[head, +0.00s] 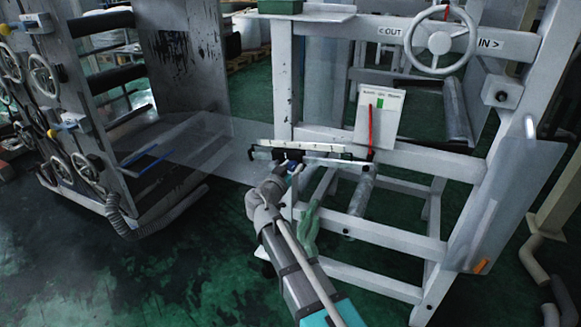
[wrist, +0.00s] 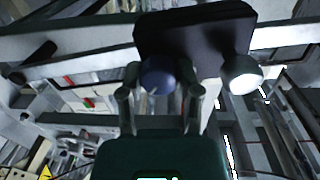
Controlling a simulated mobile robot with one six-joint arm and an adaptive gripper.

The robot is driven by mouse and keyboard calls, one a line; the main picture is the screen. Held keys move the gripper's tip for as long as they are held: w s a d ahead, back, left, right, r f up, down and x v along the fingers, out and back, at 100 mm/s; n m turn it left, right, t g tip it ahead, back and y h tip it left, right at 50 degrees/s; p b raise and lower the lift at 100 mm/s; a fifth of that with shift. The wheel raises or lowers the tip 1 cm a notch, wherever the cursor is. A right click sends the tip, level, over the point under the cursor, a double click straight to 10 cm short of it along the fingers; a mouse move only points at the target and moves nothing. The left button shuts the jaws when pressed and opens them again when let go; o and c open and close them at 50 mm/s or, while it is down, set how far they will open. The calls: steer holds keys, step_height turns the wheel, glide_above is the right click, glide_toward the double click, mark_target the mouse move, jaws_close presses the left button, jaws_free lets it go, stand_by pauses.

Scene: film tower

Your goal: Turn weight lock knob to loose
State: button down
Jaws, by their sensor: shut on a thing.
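A dark blue knob (wrist: 157,75) sits on the underside of a black block (wrist: 195,28) in the wrist view; I take it to be the weight lock knob. My gripper (wrist: 159,88) has one finger on each side of it and is shut on it. In the head view my gripper (head: 287,172) reaches up to the black fitting below a pale graduated bar (head: 315,149) on the white frame. The knob is mostly hidden there, and I cannot read its loose or tight setting.
A pale round knob (wrist: 241,73) sits right of the blue one, close to my fingers. A white frame (head: 390,235) with a handwheel (head: 439,40) stands on the right. A roller machine (head: 60,110) stands on the left, with a clear film (head: 215,145) between them. Green floor (head: 150,270) is open at front left.

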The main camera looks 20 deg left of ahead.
steer(key=shift+a, duration=0.1)
steer(key=shift+n, duration=0.6)
steer(key=n, duration=0.3)
steer(key=shift+f+n, duration=0.1)
steer(key=shift+n, duration=0.2)
steer(key=n, duration=0.4)
steer(key=shift+n, duration=0.3)
steer(key=n, duration=0.4)
steer(key=shift+n+t+y+b, duration=0.3)
steer(key=n, duration=0.4)
steer(key=shift+n, duration=0.4)
